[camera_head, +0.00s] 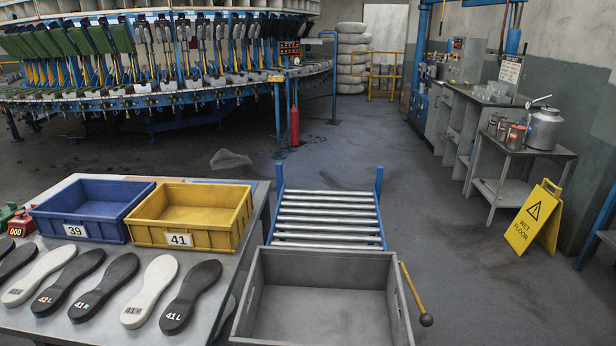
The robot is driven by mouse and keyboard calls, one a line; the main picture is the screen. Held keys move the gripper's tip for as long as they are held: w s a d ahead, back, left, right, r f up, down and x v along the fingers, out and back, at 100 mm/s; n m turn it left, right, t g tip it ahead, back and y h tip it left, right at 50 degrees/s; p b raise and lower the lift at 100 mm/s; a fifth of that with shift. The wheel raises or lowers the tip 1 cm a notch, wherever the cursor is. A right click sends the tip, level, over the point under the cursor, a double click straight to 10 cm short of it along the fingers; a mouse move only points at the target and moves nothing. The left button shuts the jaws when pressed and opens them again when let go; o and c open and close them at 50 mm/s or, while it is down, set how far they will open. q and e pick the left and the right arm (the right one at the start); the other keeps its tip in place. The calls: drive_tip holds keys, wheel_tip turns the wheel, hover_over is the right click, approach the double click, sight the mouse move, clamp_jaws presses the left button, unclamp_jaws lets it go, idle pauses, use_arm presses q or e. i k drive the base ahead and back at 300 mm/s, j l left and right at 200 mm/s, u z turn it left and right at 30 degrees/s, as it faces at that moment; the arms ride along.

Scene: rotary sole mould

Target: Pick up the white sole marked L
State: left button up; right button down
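Two white soles lie on the grey metal table (263,205) at the lower left. The left white sole (40,273) has a small dark label at its heel that I cannot read with certainty. The right white sole (151,287) has a heel label that looks like 41 R. Dark soles lie among them: one dark sole (68,279) seems marked 42 L, another dark sole (108,283) seems marked 41 R, and the rightmost dark sole (193,292) reads 41 L. Neither of my grippers is in view.
Behind the soles stand a blue bin (92,208) marked 39 and a yellow bin (190,216) marked 41. A grey open crate (320,315) sits right of the table, before a roller conveyor (328,215). A wet-floor sign (535,218) stands at right.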

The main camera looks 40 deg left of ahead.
sight(22, 290)
drive_tip(key=u, duration=2.8)
drive_tip(key=z, duration=0.4)
drive_tip(key=i+j+z, duration=0.4)
drive_tip(key=j, duration=0.2)
drive_tip(key=j+z, duration=0.2)
drive_tip(key=i+j+z, duration=0.2)
drive_tip(key=j, duration=0.25)
drive_tip(key=k, duration=0.1)
